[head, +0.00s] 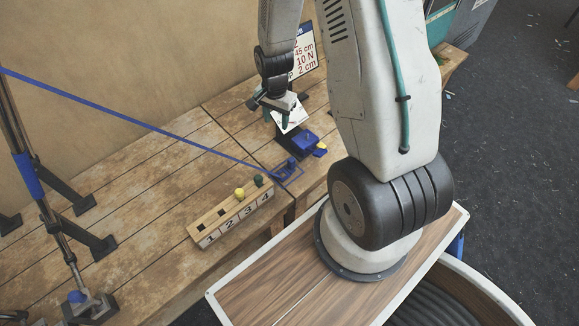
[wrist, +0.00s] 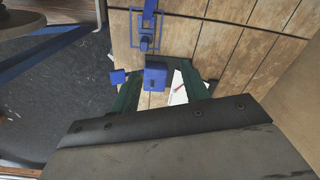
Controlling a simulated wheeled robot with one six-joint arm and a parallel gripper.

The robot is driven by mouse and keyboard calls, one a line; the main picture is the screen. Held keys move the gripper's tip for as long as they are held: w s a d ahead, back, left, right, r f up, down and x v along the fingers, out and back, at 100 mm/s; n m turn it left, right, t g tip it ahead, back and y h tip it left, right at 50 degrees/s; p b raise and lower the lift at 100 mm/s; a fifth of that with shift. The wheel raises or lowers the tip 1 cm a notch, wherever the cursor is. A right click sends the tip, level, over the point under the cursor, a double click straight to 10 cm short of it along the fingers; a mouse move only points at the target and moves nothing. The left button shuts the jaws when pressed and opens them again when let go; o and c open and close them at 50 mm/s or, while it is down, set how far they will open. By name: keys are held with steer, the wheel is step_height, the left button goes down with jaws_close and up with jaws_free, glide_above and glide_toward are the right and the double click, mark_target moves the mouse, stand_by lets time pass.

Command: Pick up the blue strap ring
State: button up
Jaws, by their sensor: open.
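A blue strap (head: 130,106) runs taut from the upper left down to the table. Its end, with a small blue ring-like piece (head: 291,163), sits at a blue square outline (head: 289,176) near the table's front edge. In the wrist view the end piece (wrist: 147,20) shows at the top, beside the square outline (wrist: 134,43). My gripper (head: 277,118) is open and empty, above the table and farther back than the strap end. In the wrist view my gripper (wrist: 162,88) has its green fingers spread, with a blue block (wrist: 155,77) showing between them. I cannot make out the ring's opening.
A numbered wooden rack (head: 225,222) with yellow and dark knobs lies in front. A sign (head: 304,52) stands behind. Metal posts (head: 40,175) stand at left. Mid-left planks are clear.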

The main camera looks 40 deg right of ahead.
mark_target(290, 160)
steer(key=s+f+m, duration=0.1)
steer(key=f, duration=0.4)
steer(key=s+d+f+m, duration=0.1)
steer(key=f, duration=0.4)
steer(key=s+d+f+m, duration=0.1)
steer(key=f+m, duration=0.1)
steer(key=f, duration=0.3)
steer(key=shift+d+f, duration=0.15)
steer(key=shift+d, duration=0.1)
step_height(290, 160, down, 7)
steer(key=shift+s+d+f, duration=0.1)
steer(key=shift+f, duration=0.1)
jaws_close()
